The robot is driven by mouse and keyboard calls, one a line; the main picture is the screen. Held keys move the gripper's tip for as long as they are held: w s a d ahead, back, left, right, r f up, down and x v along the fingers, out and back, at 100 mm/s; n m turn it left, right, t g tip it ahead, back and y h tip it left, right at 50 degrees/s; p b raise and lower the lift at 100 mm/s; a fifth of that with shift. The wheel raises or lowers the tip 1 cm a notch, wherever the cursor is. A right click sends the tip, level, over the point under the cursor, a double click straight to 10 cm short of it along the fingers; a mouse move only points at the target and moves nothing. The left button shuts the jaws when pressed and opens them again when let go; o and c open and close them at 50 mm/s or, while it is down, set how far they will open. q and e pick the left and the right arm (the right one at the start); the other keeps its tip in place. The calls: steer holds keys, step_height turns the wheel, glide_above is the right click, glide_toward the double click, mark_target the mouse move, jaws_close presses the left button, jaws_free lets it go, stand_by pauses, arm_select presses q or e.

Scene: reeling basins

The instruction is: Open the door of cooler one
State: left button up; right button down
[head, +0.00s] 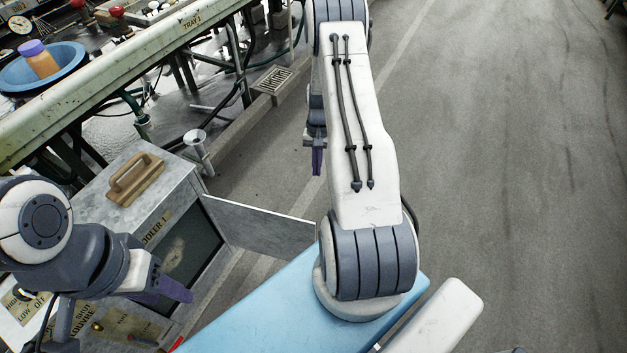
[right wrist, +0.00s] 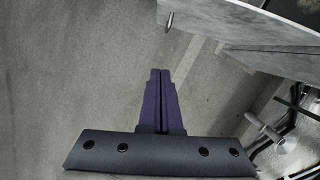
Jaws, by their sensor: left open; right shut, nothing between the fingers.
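Cooler one (head: 150,205) is a grey box labelled "COOLER 1" at the lower left of the head view. Its door (head: 262,226) stands swung open, sticking out to the right from the box's front edge, and the dark inside shows. In the right wrist view the door (right wrist: 275,52) runs along the top right, with a small metal handle (right wrist: 169,21) near its free end. My right gripper (head: 318,172) is shut and empty, beyond the door and apart from it; its closed purple fingers (right wrist: 160,74) point toward the handle side. My left gripper (head: 180,290) is open in front of the cooler.
A wooden-handled block (head: 135,180) lies on the cooler's top. A long green rail (head: 110,75) and a blue bowl (head: 72,60) with a bottle are at the upper left. A metal funnel-like stand (head: 197,148) is behind the cooler. The floor (head: 510,170) at right is clear.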

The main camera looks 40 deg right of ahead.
arm_select(q)
steer(key=shift+f, duration=0.15)
arm_select(e)
steer(key=s+a+f, duration=0.4)
steer(key=f, duration=0.5)
steer(key=shift+a, duration=0.35)
steer(key=shift+s, duration=0.1)
